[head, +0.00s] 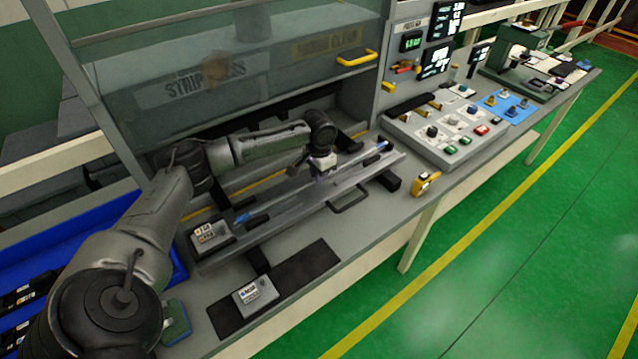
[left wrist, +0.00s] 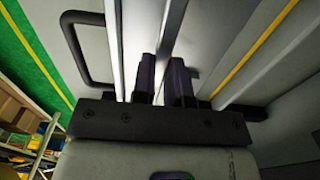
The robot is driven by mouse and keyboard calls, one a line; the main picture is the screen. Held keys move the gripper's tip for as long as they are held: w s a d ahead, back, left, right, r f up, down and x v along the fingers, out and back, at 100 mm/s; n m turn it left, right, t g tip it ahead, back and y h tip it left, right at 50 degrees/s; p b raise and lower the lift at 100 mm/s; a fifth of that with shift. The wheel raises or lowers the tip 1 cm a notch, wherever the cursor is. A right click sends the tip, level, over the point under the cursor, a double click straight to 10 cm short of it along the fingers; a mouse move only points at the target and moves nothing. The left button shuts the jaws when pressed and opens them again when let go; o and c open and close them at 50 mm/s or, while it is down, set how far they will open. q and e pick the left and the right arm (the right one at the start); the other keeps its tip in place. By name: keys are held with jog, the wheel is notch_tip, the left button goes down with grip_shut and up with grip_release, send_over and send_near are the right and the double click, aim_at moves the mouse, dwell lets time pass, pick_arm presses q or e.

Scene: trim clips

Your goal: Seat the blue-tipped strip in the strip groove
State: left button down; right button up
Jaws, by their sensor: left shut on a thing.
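The blue-tipped strip (head: 352,163) is long and thin, with a blue tip at each end, and lies lengthwise along the grey fixture. My left gripper (head: 322,172) is at its middle, shut on it. In the left wrist view the two dark fingers (left wrist: 162,82) stand close together with the pale strip (left wrist: 177,30) running up between them. The strip groove runs along the fixture (head: 290,213) beneath. The fingers hide part of it, and I cannot tell whether the strip is inside it or just above. My right gripper is not in view.
A press with a raised clear guard (head: 220,70) and yellow handle (head: 357,58) stands behind the fixture. A black handle (head: 348,198) sits at its front. A control panel (head: 445,125) and a yellow tape measure (head: 426,184) are to the right. A blue bin (head: 75,240) is at left.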

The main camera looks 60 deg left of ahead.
aim_at(319, 189)
pick_arm(q)
jog(key=shift+f+b, duration=0.3)
jog(key=shift+f, duration=1.7)
jog(key=c, duration=1.1)
grip_release()
jog(key=shift+f, duration=0.1)
jog(key=shift+c, duration=0.2)
notch_tip(319, 189, up, 12)
jog(key=p, duration=0.1)
jog(key=shift+p, duration=0.3)
